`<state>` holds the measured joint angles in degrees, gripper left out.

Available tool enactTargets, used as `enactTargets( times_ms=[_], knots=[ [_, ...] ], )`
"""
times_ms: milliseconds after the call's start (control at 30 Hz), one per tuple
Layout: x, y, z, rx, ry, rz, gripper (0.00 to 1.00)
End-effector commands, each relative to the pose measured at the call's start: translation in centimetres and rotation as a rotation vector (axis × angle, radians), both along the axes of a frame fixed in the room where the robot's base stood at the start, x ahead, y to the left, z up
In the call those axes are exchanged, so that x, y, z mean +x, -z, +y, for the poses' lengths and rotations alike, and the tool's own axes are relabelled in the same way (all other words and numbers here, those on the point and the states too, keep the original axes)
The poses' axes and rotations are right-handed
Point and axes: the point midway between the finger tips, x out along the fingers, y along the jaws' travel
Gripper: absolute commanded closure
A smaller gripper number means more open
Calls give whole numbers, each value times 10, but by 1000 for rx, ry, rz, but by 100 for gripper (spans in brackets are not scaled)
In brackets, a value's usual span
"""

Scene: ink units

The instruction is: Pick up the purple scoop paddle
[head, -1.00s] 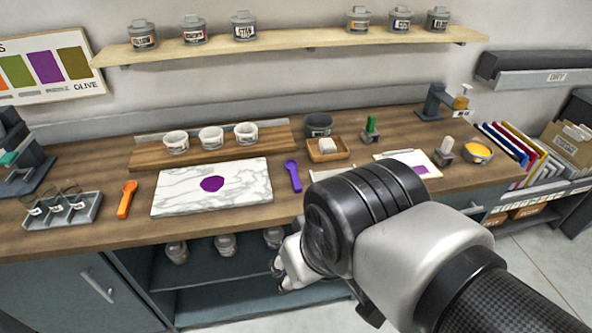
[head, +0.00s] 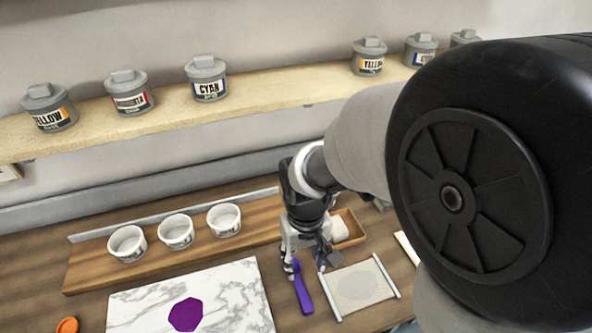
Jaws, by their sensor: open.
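The purple scoop paddle (head: 303,290) lies on the wooden counter, just right of the marble slab (head: 240,285), in the head view. Its handle points toward the front of the counter. My gripper (head: 306,267) points down over the paddle's far end, with one finger on each side in the picture. The gripper is open. The fingers partly cover the paddle's far end, and I cannot tell whether they touch it.
White cups (head: 176,232) stand on a wooden riser behind the slab. A wooden tray (head: 352,228) with a white item is close behind my gripper. A framed sheet (head: 362,286) lies right of the paddle. An orange scoop (head: 67,325) is at far left.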

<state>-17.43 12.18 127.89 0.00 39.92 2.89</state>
Motion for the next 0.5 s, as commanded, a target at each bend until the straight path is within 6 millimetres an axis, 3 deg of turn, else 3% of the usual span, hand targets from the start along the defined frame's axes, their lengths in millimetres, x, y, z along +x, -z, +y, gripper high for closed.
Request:
enactTargets(
  times_ms=[33, 300, 500],
  knots=[
    [-1, 15, -1, -1, 0, 5, 55],
    [-1, 75, -1, -1, 1, 5, 55],
    [-1, 102, -1, -1, 1, 2, 55]
  ],
)
